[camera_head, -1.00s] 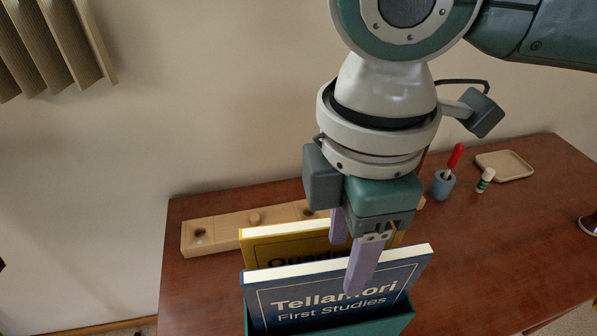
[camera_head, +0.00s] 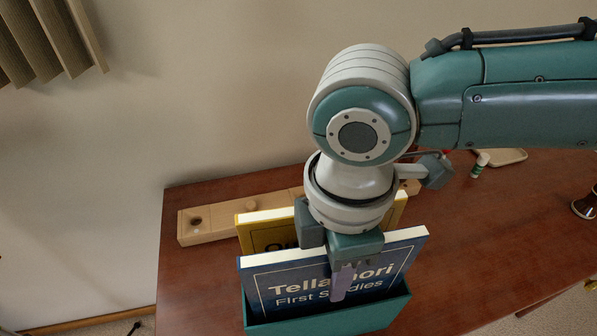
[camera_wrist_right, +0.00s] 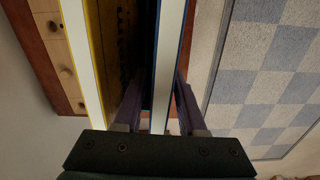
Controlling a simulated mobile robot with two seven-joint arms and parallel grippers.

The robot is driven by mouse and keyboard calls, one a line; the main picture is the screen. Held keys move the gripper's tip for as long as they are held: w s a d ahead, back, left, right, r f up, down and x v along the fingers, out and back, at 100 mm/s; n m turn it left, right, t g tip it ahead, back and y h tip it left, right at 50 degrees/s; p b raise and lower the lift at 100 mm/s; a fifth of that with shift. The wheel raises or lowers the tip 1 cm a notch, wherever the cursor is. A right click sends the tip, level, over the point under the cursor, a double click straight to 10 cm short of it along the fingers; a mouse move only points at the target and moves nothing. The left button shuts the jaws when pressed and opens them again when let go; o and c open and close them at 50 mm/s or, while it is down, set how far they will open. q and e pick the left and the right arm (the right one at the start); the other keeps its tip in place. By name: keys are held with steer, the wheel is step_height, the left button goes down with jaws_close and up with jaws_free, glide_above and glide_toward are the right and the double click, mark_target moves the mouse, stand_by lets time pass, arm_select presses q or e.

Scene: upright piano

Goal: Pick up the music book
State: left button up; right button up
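A blue music book (camera_head: 335,275) titled "Tellamori First Studies" stands in a green holder (camera_head: 335,318). A yellow book (camera_head: 266,232) stands behind it; its title is mostly hidden. My right gripper (camera_head: 341,284) is above the blue book, pointing down, with one finger in front of its cover; the other finger is hidden. In the right wrist view, the gripper (camera_wrist_right: 163,98) straddles the blue book's pale top edge (camera_wrist_right: 168,60), one finger on each side, the left one between the two books. The fingers look open; contact is unclear. My left gripper is not in view.
A small green-and-white bottle (camera_head: 480,164) and a beige tray (camera_head: 508,156) are at the back right. The piano top right of the books is largely clear.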

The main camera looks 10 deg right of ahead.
jaws_close()
stand_by(1.1)
